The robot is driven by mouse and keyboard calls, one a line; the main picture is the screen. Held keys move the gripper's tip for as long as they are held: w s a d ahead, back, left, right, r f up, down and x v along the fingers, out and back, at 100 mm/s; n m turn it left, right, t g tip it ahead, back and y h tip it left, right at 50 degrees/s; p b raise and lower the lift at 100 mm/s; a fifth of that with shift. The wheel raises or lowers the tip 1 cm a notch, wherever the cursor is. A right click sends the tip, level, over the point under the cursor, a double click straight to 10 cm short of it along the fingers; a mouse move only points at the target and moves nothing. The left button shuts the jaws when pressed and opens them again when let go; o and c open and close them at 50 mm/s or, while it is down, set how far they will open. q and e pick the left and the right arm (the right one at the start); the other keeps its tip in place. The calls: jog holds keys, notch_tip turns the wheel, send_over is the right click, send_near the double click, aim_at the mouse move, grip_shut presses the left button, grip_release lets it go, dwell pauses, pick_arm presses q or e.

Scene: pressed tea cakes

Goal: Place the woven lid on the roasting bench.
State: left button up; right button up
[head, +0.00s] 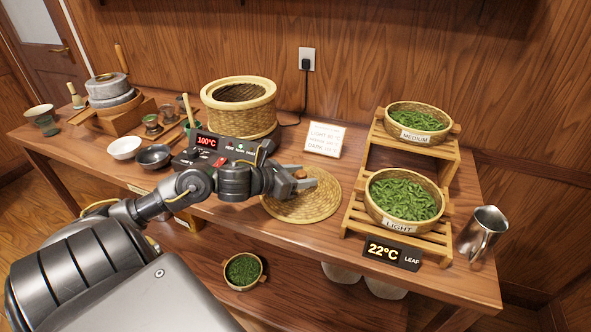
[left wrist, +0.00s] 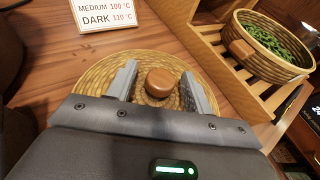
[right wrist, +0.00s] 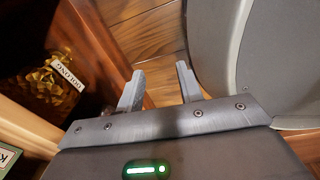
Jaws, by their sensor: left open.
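The round woven lid (head: 322,207) lies flat on the wooden bench (head: 225,203), in front of the woven steamer basket (head: 241,117). Its brown wooden knob (left wrist: 160,83) shows in the left wrist view, with the woven disc (left wrist: 92,82) around it. My left gripper (head: 308,181) is over the lid and open, with one finger on each side of the knob. A gap shows at the left finger; contact at the right finger is hard to tell. My right gripper (right wrist: 158,88) is open and empty, away from the bench top and out of the head view.
A two-tier rack (head: 361,194) with leaf baskets stands right of the lid, close to its edge. A sign (head: 324,139) stands behind it. A control box (head: 225,150) and bowls (head: 124,148) are to the left. A metal pitcher (head: 482,234) is at far right.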

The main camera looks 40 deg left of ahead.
aim_at(296, 177)
pick_arm(q)
jog(key=shift+r, duration=0.3)
jog(key=v, duration=0.3)
jog(key=shift+s+f, duration=0.15)
jog(key=shift+f, duration=0.1)
jog(key=v, duration=0.7)
jog(key=shift+r, duration=0.15)
jog(key=shift+v, duration=0.85)
pick_arm(e)
jog(key=shift+s+a, duration=0.1)
jog(key=shift+a, duration=0.25)
pick_arm(q)
jog(key=shift+r, duration=0.15)
pick_arm(e)
jog(key=shift+r, duration=0.15)
